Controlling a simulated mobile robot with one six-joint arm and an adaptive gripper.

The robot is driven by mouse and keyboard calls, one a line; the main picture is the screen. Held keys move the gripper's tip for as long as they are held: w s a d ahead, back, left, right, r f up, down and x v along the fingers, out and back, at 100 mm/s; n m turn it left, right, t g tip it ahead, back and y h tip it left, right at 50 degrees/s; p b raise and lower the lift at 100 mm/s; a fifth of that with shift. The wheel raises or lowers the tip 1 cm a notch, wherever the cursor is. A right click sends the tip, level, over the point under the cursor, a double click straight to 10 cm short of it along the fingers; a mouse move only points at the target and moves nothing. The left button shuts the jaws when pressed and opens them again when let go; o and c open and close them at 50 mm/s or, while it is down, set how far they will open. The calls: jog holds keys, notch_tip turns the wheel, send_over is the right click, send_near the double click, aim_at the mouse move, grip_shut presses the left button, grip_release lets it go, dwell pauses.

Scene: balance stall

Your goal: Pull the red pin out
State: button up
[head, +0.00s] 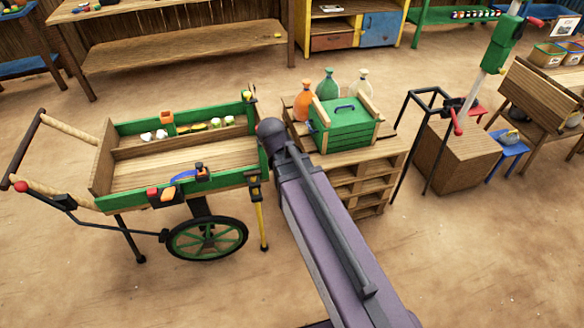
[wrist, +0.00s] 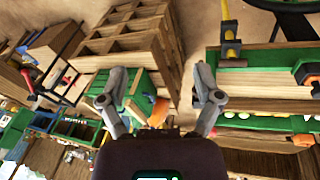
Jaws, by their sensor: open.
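A red pin-like piece (head: 536,22) sticks out to the right of a green block (head: 502,44) on a tilted white post at the upper right. A red handle (head: 457,124) hangs lower at a black frame, and a red knob (head: 21,187) sits on the cart's left side. I cannot tell for certain which is the red pin. In the wrist view my gripper (wrist: 161,92) is open and empty, its fingers wide apart over the gap between pallet and cart. In the head view my arm hides it.
A green-sided cart (head: 104,198) stands left, with clamps and small items. A pallet stack (head: 365,181) holds a green crate (head: 345,138) and several bottles. A wooden block (head: 455,160) and black frame stand right. The front floor is clear.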

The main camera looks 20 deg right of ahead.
jog(key=shift+s+d+r+n+g+y+p, duration=0.15)
jog(key=shift+s+r+n+y+p, duration=0.2)
jog(key=shift+s, duration=0.25)
jog(key=shift+s+a+r+n+g+y+p, duration=0.1)
jog(key=shift+s+r+n+y+p, duration=0.2)
jog(key=shift+s, duration=0.25)
jog(key=shift+s+d+r+n+g+y+p, duration=0.15)
jog(key=shift+s+r+n+y+p, duration=0.1)
jog(key=shift+s+r+y+p, duration=0.25)
jog(key=shift+s+f, duration=0.1)
jog(key=shift+f, duration=0.05)
jog(key=shift+s+a+r+n+y+p, duration=0.1)
jog(key=shift+s+r+n+y+p, duration=0.3)
jog(key=shift+s+r+p, duration=0.35)
jog(key=shift+s+f, duration=0.1)
dwell(0.9)
